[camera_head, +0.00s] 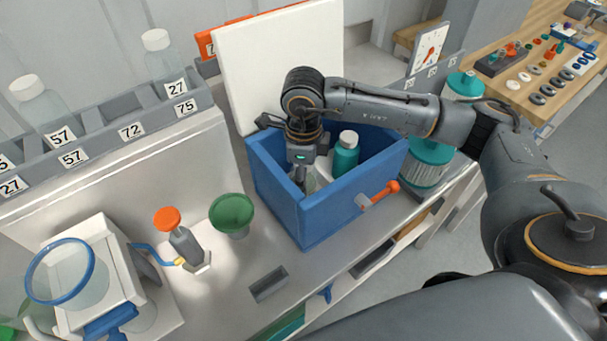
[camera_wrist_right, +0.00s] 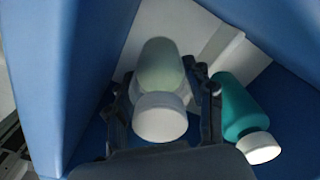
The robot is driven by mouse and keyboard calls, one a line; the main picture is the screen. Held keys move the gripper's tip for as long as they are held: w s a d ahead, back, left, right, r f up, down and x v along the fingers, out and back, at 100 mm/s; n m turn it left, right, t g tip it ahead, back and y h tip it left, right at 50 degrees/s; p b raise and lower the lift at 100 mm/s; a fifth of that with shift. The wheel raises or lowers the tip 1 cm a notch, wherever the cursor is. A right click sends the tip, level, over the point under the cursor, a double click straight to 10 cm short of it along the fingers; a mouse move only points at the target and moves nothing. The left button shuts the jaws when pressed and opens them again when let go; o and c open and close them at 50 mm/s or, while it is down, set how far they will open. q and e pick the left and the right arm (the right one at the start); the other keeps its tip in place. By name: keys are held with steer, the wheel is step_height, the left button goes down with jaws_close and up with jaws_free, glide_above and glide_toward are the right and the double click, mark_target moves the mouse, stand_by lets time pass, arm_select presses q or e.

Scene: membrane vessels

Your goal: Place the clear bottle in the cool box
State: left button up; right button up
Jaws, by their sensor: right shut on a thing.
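The blue cool box (camera_head: 300,222) stands open on the bench, its white lid (camera_head: 280,60) raised at the back. My right gripper (camera_head: 303,178) reaches down into the box. It is shut on the clear bottle (camera_wrist_right: 161,65), with one finger on each side of it. The bottle's white cap (camera_wrist_right: 160,118) points toward the wrist camera. In the head view the bottle shows only in part (camera_head: 312,182), beside the fingers. I cannot tell whether its base touches the box floor. My left gripper is not in view.
A teal bottle with a white cap (camera_head: 345,155) is in the box, right of the clear bottle; it also shows in the wrist view (camera_wrist_right: 238,108). Box walls surround the gripper closely. A rack (camera_head: 130,125) with clear bottles is at left; a green funnel (camera_head: 232,212) stands nearby.

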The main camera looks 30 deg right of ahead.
steer(key=shift+f, duration=0.2)
steer(key=o, duration=1.3)
steer(key=shift+r, duration=0.1)
steer(key=shift+r, duration=0.2)
steer(key=shift+w+r, duration=0.1)
steer(key=shift+r, duration=0.2)
step_height(320, 180, up, 10)
steer(key=b, duration=0.2)
steer(key=shift+f+b, duration=0.1)
steer(key=shift+b, duration=0.2)
steer(key=shift+r, duration=0.75)
